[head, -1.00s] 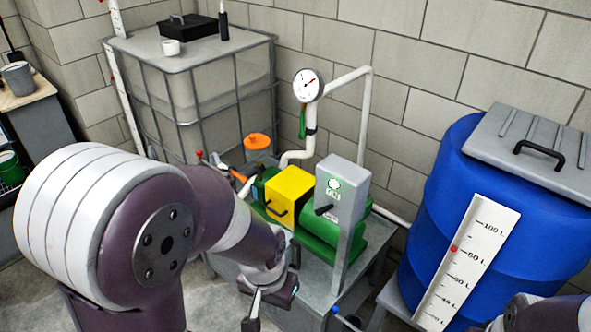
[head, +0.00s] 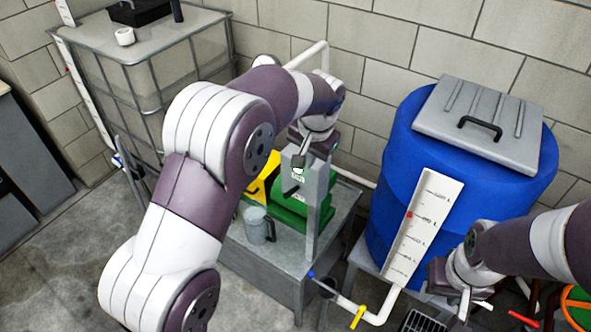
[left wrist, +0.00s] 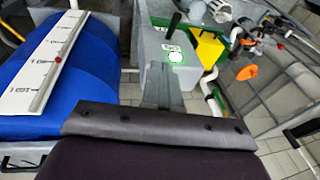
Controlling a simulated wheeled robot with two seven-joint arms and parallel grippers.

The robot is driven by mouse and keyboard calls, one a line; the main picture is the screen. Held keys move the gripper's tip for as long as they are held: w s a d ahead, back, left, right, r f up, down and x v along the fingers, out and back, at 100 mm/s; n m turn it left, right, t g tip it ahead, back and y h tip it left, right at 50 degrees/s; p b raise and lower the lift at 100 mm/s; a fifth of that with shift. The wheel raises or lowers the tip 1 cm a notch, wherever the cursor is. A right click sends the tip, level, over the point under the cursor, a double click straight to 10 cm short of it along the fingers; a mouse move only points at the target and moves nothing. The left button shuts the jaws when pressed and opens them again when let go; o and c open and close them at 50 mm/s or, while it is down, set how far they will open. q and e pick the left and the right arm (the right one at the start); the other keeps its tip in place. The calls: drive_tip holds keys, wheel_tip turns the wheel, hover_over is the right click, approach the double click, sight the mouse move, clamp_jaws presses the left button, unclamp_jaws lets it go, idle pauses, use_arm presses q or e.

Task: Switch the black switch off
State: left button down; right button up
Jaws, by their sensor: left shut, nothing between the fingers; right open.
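The black switch (head: 291,191) is a lever on the front of a grey box on a post (head: 313,205). In the left wrist view the lever (left wrist: 175,20) sticks out of the box (left wrist: 163,75) beside a lit green lamp (left wrist: 176,57). My left gripper (head: 301,152) is shut and empty, just above the top of the box; contact cannot be told. My right gripper (head: 466,303) is open and empty, low at the right, far from the switch.
A green pump (head: 290,222) with a yellow cover (head: 262,182) and a grey mug (head: 258,225) stand on the metal table (head: 270,262). A blue barrel (head: 395,165) stands right of it. A caged tank (head: 150,65) stands at the back left. White pipes run along the wall.

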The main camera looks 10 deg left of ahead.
use_arm(q)
drive_tip(key=shift+w+a, duration=0.1)
drive_tip(key=shift+a, duration=0.05)
drive_tip(key=p, duration=0.3)
approach(294, 192)
drive_tip(key=shift+w+d+f, duration=0.6)
drive_tip(key=shift+d, duration=0.15)
drive_tip(key=a+f, duration=0.1)
drive_tip(key=f+p, duration=0.1)
drive_tip(key=a+f, duration=0.1)
drive_tip(key=f, duration=0.1)
drive_tip(key=shift+a+f, duration=0.1)
drive_tip(key=shift+a, duration=0.2)
drive_tip(key=shift+d, duration=0.1)
